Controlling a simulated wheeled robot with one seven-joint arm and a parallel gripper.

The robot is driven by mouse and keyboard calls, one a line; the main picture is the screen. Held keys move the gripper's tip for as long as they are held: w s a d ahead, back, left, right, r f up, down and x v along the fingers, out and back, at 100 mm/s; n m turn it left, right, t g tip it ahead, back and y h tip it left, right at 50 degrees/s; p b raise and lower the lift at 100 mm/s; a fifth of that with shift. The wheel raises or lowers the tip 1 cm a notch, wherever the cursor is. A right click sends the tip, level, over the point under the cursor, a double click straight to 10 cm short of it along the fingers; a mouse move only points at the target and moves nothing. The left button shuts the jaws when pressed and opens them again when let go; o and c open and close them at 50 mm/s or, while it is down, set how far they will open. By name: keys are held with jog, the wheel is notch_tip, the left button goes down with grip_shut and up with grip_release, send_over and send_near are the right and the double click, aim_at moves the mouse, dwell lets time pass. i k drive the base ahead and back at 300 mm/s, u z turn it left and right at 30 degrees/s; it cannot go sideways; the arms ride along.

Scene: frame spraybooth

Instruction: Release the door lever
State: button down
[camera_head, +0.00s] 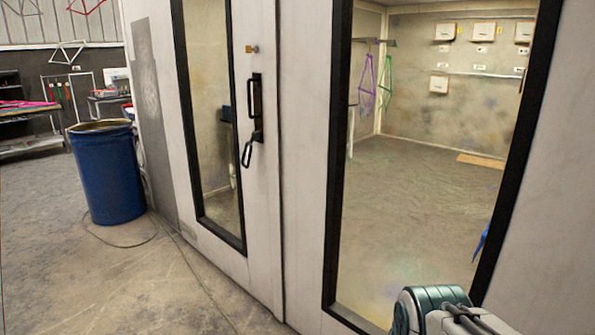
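The door lever (247,153) is a black loop-shaped handle that hangs slanting down from a black plate on the white door. A black upright pull handle (255,97) sits just above it. The door (264,200) has a tall window in a black frame and looks shut against the panel to its right. Part of my arm shows at the bottom right, well apart from the lever. My gripper is not in view.
A blue barrel (105,175) stands left of the door, with a cable (130,243) on the floor near it. The concrete floor (110,290) before the door is otherwise clear. A large black-framed window (415,200) on the right shows the booth inside.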

aim_at(257, 135)
jog(key=z, duration=0.3)
jog(key=k, duration=0.35)
jog(key=u, duration=0.25)
jog(key=i, duration=0.55)
jog(key=u, duration=1.4)
jog(key=i, duration=2.45)
jog(key=z, duration=1.55)
jog(key=i, duration=0.55)
jog(key=z, duration=0.6)
